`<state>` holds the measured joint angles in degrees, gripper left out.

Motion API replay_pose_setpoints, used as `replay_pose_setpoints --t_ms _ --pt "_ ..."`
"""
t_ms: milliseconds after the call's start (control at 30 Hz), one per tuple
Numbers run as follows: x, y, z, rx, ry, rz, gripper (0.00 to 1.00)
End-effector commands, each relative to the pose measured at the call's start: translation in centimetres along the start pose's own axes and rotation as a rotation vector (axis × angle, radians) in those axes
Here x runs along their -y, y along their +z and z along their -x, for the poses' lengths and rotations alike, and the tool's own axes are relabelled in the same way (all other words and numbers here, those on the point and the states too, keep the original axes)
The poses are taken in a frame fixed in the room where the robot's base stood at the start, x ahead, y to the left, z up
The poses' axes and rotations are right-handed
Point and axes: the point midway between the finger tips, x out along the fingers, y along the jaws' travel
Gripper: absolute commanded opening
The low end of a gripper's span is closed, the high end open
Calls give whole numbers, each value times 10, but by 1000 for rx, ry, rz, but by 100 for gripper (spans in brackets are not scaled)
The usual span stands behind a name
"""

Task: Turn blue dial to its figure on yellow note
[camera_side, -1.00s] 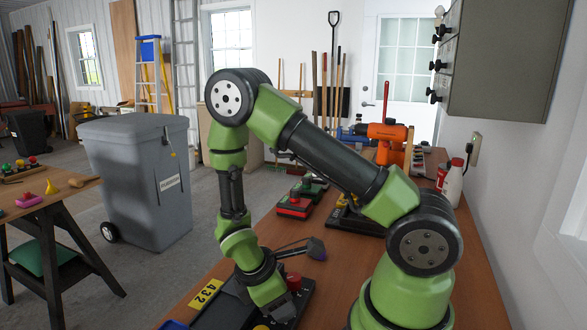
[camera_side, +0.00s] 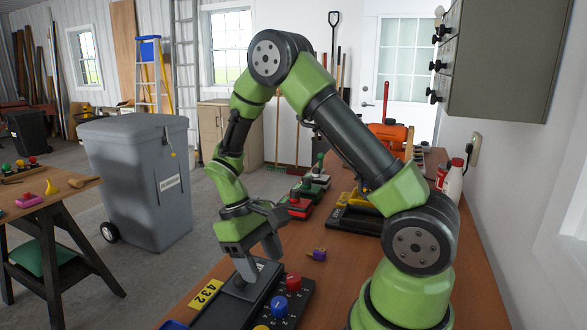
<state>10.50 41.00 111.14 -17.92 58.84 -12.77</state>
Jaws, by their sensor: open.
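The blue dial (camera_side: 279,307) sits on a black panel (camera_side: 305,299) on the wooden bench, between a red dial (camera_side: 293,281) and a yellow dial (camera_side: 261,327). White marks show on the dials, but the blue dial's setting is too small to read. The yellow note (camera_side: 206,294) lies left of the panel and shows the figures 432, turned sideways. My gripper (camera_side: 259,269) is open and empty, tilted downward above and behind the dials, clear of the blue dial.
A dark device (camera_side: 238,300) stands between note and dials, under my gripper. A small purple object (camera_side: 319,254) lies on the bench behind the panel. Red-based (camera_side: 297,207) and yellow-topped (camera_side: 357,200) devices stand farther back. The bench right of the panel is clear.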

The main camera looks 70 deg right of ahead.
Motion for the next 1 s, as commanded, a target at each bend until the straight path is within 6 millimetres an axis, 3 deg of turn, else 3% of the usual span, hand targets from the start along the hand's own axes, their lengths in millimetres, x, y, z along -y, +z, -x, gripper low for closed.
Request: replay_pose_setpoints --t_ms 100,400,1000 --pt "2 2 25 -28 -3 -1 57" --pt "14 26 69 -202 -44 -32 57" --pt "34 88 129 -534 -165 -73 57"
